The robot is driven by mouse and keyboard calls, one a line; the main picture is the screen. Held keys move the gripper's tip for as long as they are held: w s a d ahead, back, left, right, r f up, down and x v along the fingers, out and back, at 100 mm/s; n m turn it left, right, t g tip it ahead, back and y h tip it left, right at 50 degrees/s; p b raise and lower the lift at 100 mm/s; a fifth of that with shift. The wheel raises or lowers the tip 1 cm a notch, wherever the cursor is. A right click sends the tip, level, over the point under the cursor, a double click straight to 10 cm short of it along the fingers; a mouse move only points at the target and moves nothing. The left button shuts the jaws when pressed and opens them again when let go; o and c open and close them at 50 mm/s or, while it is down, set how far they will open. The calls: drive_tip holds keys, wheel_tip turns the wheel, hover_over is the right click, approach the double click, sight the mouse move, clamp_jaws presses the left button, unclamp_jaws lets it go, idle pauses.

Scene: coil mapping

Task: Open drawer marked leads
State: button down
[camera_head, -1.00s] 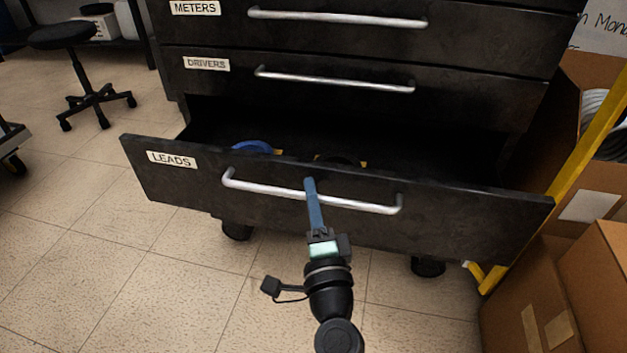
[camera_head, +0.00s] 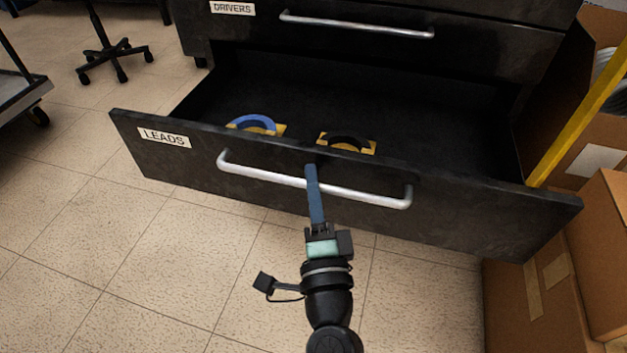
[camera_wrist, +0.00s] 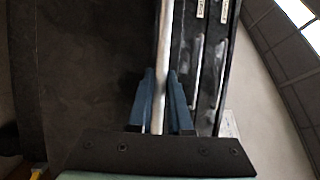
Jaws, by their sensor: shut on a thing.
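The black drawer marked LEADS (camera_head: 460,211) is the lowest one in view and stands well out from the cabinet. Its long silver handle (camera_head: 255,171) runs across the front. My gripper (camera_head: 312,172) is shut on the handle near its middle. The wrist view shows the handle (camera_wrist: 165,50) between my two blue fingers (camera_wrist: 160,88). Inside the drawer lie a blue coil (camera_head: 256,123) and a black coil (camera_head: 347,142), each on a yellow piece. The drawer front hides part of them.
The drawer marked DRIVERS (camera_head: 480,38) above is closed. Cardboard boxes (camera_head: 533,300) and a yellow bar (camera_head: 580,122) stand close on the right. A cart (camera_head: 22,92) and a stool base (camera_head: 112,62) are at the left. The tiled floor in front at left is clear.

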drive_tip(key=c, duration=1.1)
unclamp_jaws()
drive_tip(key=shift+b+v, duration=2.9)
drive_tip(key=shift+v, duration=3.6)
